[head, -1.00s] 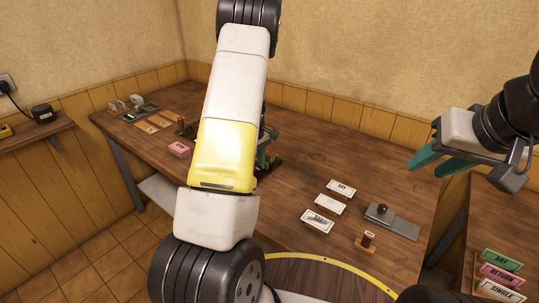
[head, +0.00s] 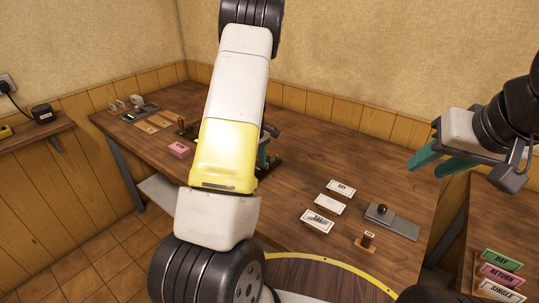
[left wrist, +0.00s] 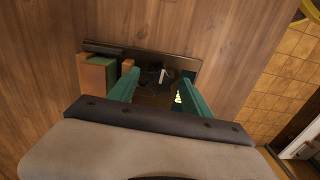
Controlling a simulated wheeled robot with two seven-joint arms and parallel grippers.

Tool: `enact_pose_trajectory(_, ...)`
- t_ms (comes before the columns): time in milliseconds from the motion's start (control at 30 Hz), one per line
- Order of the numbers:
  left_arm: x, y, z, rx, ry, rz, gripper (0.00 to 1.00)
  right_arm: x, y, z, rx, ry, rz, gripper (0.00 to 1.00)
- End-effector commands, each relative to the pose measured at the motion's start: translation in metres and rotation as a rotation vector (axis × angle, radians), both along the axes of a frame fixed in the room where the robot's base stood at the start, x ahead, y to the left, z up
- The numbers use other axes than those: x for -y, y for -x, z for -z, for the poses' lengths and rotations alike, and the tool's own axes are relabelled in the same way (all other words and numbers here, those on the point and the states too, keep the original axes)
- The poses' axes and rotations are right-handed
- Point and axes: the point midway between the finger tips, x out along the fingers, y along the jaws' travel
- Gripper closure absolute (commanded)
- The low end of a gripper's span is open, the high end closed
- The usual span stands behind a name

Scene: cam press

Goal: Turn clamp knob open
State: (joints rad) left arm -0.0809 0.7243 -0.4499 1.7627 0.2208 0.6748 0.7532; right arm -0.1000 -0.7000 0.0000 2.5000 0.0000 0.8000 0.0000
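In the left wrist view, a dark knob (left wrist: 154,76) with a pale lever-like mark sits on a dark base plate (left wrist: 98,45). It looks like the clamp knob, but its setting is unclear. My left gripper (left wrist: 158,92) is open, with its teal fingers apart on either side of the knob; contact cannot be made out. In the head view my left arm hides most of the press, and only part of its base (head: 270,166) shows. My right gripper (head: 438,166) is open and empty above the table's right end.
Wooden and green blocks (left wrist: 97,72) stand left of the knob. Coloured cards (head: 501,274) lie at lower right.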

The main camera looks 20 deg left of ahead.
Motion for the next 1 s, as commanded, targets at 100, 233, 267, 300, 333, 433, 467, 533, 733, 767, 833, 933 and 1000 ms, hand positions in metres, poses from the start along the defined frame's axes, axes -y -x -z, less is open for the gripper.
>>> enact_pose_trajectory(100, 0.001, 0.0, 0.0, 0.001, 0.0, 0.001, 0.41, 0.0, 0.0, 0.0, 0.0, 0.0, 0.0, 0.64)
enact_pose_trajectory(233, 0.0, -0.001, -0.009, 0.004, 0.001, 0.001, 0.41, 0.0, 0.0, 0.0, 0.0, 0.0, 0.0, 0.64)
enact_pose_trajectory(267, 0.0, -0.001, -0.013, 0.005, 0.0, 0.0, 0.41, 0.0, 0.0, 0.0, 0.0, 0.0, 0.0, 0.64)
enact_pose_trajectory(300, 0.001, -0.001, -0.019, 0.005, 0.001, 0.0, 0.41, 0.0, 0.0, 0.0, 0.0, 0.0, 0.0, 0.64)
enact_pose_trajectory(333, 0.001, -0.001, -0.024, 0.005, 0.001, 0.001, 0.41, 0.0, 0.0, 0.0, 0.0, 0.0, 0.0, 0.64)
enact_pose_trajectory(433, 0.001, -0.001, -0.042, 0.005, 0.0, 0.002, 0.41, 0.0, 0.0, 0.0, 0.0, 0.0, 0.0, 0.64)
enact_pose_trajectory(467, 0.001, -0.001, -0.047, 0.005, 0.0, 0.002, 0.41, 0.0, 0.0, 0.0, 0.0, 0.0, 0.0, 0.64)
enact_pose_trajectory(533, 0.0, -0.001, -0.058, 0.004, 0.0, 0.0, 0.41, 0.0, 0.0, 0.0, 0.0, 0.0, 0.0, 0.64)
enact_pose_trajectory(733, 0.0, 0.0, -0.076, 0.001, 0.0, 0.001, 0.41, 0.0, 0.0, 0.0, 0.0, 0.0, 0.0, 0.64)
enact_pose_trajectory(767, 0.0, 0.0, -0.077, 0.0, 0.0, 0.001, 0.41, 0.0, 0.0, 0.0, 0.0, 0.0, 0.0, 0.64)
enact_pose_trajectory(833, 0.0, 0.0, -0.078, 0.0, 0.0, 0.001, 0.41, 0.0, 0.0, 0.0, 0.0, 0.0, 0.0, 0.64)
enact_pose_trajectory(933, 0.0, 0.0, -0.078, 0.0, 0.0, 0.0, 0.41, 0.0, 0.0, 0.0, 0.0, 0.0, 0.0, 0.64)
enact_pose_trajectory(1000, 0.0, 0.0, -0.078, 0.0, 0.0, 0.0, 0.41, 0.0, 0.0, 0.0, 0.0, 0.0, 0.0, 0.64)
